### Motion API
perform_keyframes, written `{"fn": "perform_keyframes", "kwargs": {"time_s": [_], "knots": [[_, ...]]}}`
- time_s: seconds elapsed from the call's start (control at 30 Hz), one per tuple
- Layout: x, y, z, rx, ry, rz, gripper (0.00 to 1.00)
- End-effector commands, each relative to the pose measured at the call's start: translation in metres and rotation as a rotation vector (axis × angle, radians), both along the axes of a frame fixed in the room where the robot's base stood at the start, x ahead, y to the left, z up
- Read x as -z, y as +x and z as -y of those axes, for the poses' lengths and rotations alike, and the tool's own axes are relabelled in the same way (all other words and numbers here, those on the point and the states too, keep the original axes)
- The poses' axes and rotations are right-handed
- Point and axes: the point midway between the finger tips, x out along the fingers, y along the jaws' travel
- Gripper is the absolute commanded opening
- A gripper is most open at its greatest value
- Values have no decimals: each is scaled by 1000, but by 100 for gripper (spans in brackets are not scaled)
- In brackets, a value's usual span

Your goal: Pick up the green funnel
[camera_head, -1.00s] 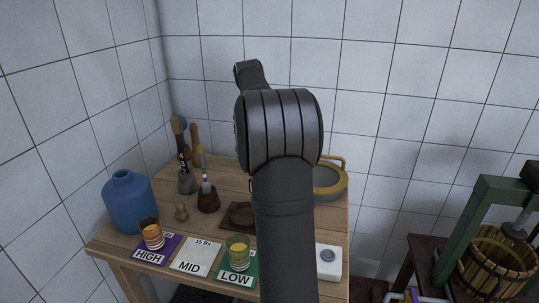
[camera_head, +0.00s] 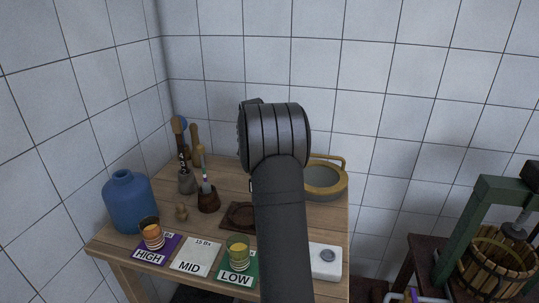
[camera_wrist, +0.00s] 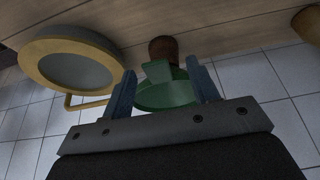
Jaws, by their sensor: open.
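The green funnel (camera_wrist: 165,95) shows in the wrist view, its wide round part nearer my gripper and a narrower block-like part toward the table. My gripper (camera_wrist: 163,72) is open, with its two blue-grey fingers on either side of the funnel in the picture. I cannot tell whether either finger touches it. A brown round object (camera_wrist: 163,48) sits just beyond the funnel. In the head view the funnel and my gripper are hidden behind my arm.
A yellow-rimmed round sieve or pan (camera_wrist: 70,62) lies close to the left finger; it also shows in the head view (camera_head: 325,189). A blue demijohn (camera_head: 130,202), cups on coloured cards, a brown holder (camera_head: 208,200) and a white device (camera_head: 326,262) stand on the wooden table.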

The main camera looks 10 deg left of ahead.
Motion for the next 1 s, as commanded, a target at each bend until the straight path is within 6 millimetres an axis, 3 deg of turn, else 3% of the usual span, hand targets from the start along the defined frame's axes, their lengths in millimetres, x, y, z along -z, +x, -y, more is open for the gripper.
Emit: {"fn": "perform_keyframes", "kwargs": {"time_s": [0.4, 0.63, 0.67, 0.9, 1.0], "knots": [[44, 21, 5, -1, 0, -1, 55], [46, 23, 5, -1, 1, 1, 55], [46, 23, 5, -1, 1, 1, 53], [46, 23, 5, -1, 1, 1, 6], [46, 23, 5, -1, 1, 2, 6]]}}
